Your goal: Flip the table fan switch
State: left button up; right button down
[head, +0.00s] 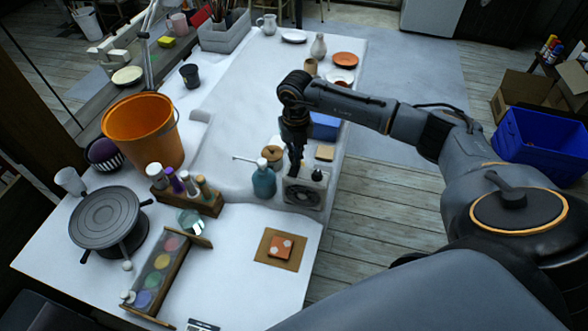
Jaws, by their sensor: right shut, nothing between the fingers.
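The table fan (303,194) is a small pale box with a dark round grille, standing on the white table near its right edge. A small dark knob-like part (317,174) stands on its top; I cannot tell whether this is the switch. My right gripper (295,170) points down at the top of the fan, at its back left part. Its fingers are shut with nothing between them. They look close to the fan's top, but I cannot tell whether they touch it. My left gripper is not in view.
A teal bottle (264,180) stands just left of the fan, with a brown jar (272,154) behind it. A blue box (325,126) sits behind. An orange bucket (143,130), a wooden bottle rack (196,203) and a paint tray (160,272) fill the left.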

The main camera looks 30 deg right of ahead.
jog(key=shift+s+f+b, duration=0.1)
jog(key=shift+f+b, duration=0.45)
jog(key=shift+f, duration=0.2)
dwell(0.3)
jog(key=shift+r+p, duration=0.65)
jog(key=shift+r, duration=0.2)
jog(key=shift+r+p, duration=1.7)
jog(key=shift+r, duration=1.05)
jog(key=shift+f, duration=0.1)
